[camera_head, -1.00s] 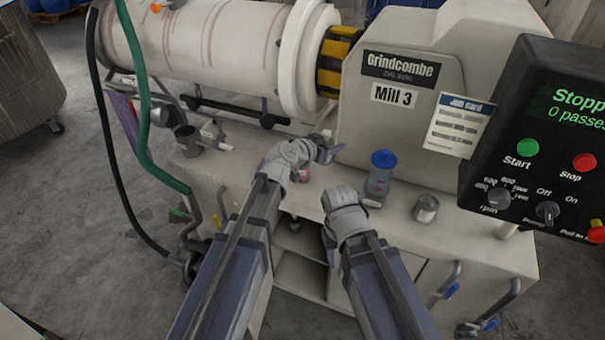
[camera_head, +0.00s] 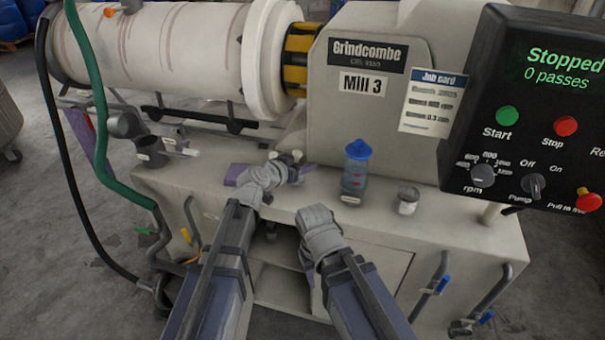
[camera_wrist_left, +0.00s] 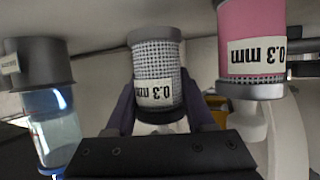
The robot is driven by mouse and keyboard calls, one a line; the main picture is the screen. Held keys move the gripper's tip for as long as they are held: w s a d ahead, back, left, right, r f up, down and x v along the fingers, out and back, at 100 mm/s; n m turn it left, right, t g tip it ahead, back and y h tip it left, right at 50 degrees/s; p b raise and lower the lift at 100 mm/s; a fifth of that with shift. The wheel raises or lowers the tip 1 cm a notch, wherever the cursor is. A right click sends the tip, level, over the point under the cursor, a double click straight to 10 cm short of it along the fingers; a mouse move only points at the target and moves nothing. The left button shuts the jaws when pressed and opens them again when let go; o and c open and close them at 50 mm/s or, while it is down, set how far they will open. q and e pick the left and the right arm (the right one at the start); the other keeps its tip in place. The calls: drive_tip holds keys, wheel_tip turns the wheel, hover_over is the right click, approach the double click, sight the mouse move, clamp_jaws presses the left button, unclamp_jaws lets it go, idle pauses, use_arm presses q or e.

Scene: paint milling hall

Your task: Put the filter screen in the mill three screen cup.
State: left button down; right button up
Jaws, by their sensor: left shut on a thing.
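My left gripper (camera_head: 285,165) is low over the front of the mill bench. In the left wrist view it is shut on a filter screen (camera_wrist_left: 156,62), a mesh cylinder with grey end rings and an upside-down "0.3 mm" label. Whether the screen touches the bench I cannot tell. A pink cylinder (camera_wrist_left: 252,38), also labelled 0.3 mm, stands beside it. A dark grey cup (camera_head: 151,151) with a small tag, seemingly the screen cup, is at the bench's left end, apart from the gripper. My right gripper hangs before the bench, its fingers mostly hidden behind my wrist.
A blue-capped bottle (camera_head: 356,172) and a small grey can (camera_head: 408,200) stand right of the left gripper. A green hose (camera_head: 95,85) runs down at the left. The control panel (camera_head: 535,120) juts in at right, reading Stopped. Bench between cup and gripper looks mostly clear.

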use_arm(q)
drive_tip(key=shift+f+b, duration=0.4)
drive_tip(key=shift+f, duration=0.5)
use_arm(e)
drive_tip(key=shift+f, duration=0.9)
use_arm(q)
drive_tip(key=shift+f, duration=0.15)
drive_tip(key=c, duration=0.5)
unclamp_jaws()
use_arm(e)
drive_tip(key=shift+f, duration=0.1)
use_arm(q)
drive_tip(key=shift+r, duration=0.3)
drive_tip(key=p+v, duration=0.4)
drive_tip(key=v, duration=0.6)
drive_tip(key=shift+s+a, duration=0.2)
drive_tip(key=shift+s, duration=0.15)
use_arm(e)
wheel_tip(320, 180, up, 4)
drive_tip(key=shift+r, duration=0.25)
use_arm(q)
drive_tip(key=shift+s+a+r+p, duration=0.15)
drive_tip(key=shift+s+a+p, duration=0.25)
drive_tip(key=shift+s, duration=0.1)
use_arm(e)
drive_tip(key=shift+o, duration=0.2)
drive_tip(key=shift+r, duration=0.2)
